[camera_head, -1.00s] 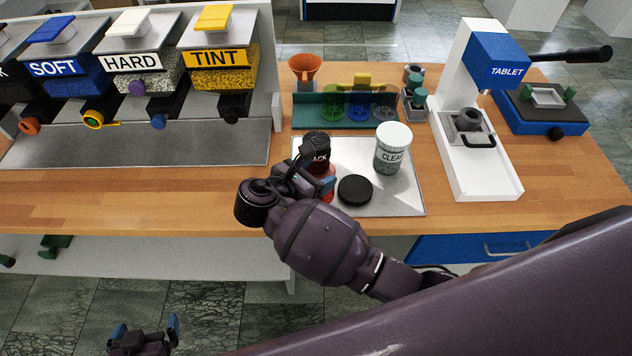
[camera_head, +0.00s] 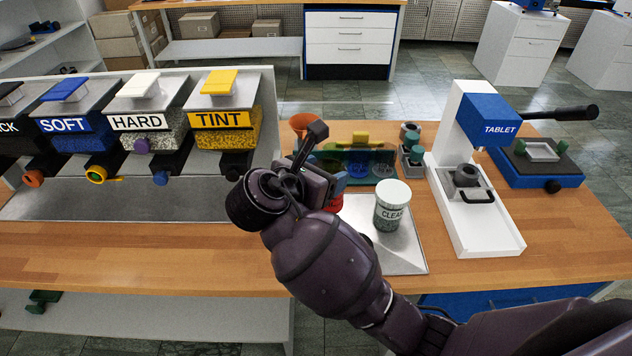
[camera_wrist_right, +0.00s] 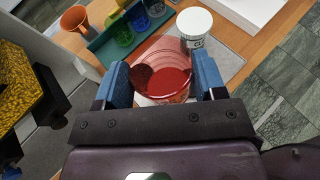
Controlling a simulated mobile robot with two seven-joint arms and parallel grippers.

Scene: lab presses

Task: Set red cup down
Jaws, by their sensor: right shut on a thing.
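The red cup (camera_wrist_right: 165,80) is see-through, with red contents and a dark patch at its left side. It sits between the blue fingers of my right gripper (camera_wrist_right: 160,85) in the wrist view. In the head view my right gripper (camera_head: 325,178) is above the left part of the metal tray (camera_head: 405,258), and only a bit of red cup (camera_head: 336,203) shows beside it. Whether the cup's base touches anything is hidden. My left gripper is out of view.
The white-lidded CLEAR jar (camera_head: 392,207) stands on the tray. A green rack (camera_head: 350,165) with coloured cups and an orange funnel (camera_head: 301,124) are behind. The white TABLET press (camera_head: 475,200) is to the right. Dispensers, including TINT (camera_head: 225,120), line the left. Bare wood (camera_head: 140,255) runs along the front.

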